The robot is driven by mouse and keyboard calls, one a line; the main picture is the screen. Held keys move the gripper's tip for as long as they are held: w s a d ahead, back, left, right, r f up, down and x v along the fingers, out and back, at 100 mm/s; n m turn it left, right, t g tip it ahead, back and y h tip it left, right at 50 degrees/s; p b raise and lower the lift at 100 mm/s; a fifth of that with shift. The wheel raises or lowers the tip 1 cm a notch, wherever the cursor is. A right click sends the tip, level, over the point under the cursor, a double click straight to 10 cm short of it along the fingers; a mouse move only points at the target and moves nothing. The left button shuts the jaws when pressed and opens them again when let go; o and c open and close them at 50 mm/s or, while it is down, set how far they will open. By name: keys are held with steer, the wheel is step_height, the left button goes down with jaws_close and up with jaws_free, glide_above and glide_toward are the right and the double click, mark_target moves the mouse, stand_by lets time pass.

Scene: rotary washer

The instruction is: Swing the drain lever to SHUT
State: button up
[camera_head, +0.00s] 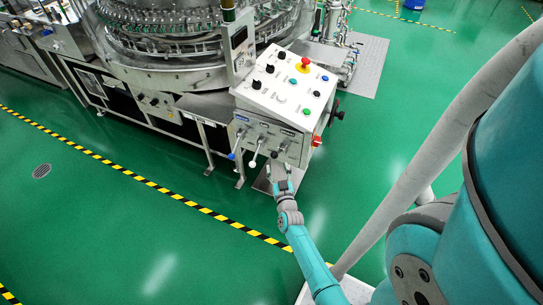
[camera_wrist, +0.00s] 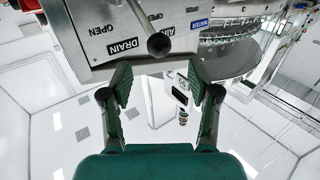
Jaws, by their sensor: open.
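The drain lever ends in a dark round knob (camera_head: 274,155), the rightmost of three levers on the front of the control cabinet in the head view. In the wrist view its knob (camera_wrist: 158,45) hangs on a slanted rod beside the DRAIN and OPEN labels; no SHUT label is readable. My gripper (camera_head: 277,165) is right at this knob in the head view. In the wrist view my gripper (camera_wrist: 160,82) is open, with the knob between the fingers' directions and just beyond the tips. I see no clear contact.
A white-knobbed lever (camera_head: 253,163) and a blue-knobbed lever (camera_head: 232,156) stand left of the drain lever. Above is the sloped button panel (camera_head: 287,85) with a red stop button (camera_head: 303,65). A black handwheel (camera_head: 337,113) juts out right. Green floor (camera_head: 190,250) in front is clear.

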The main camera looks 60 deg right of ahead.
mark_target(275, 158)
steer(key=x, duration=0.8)
jaws_close()
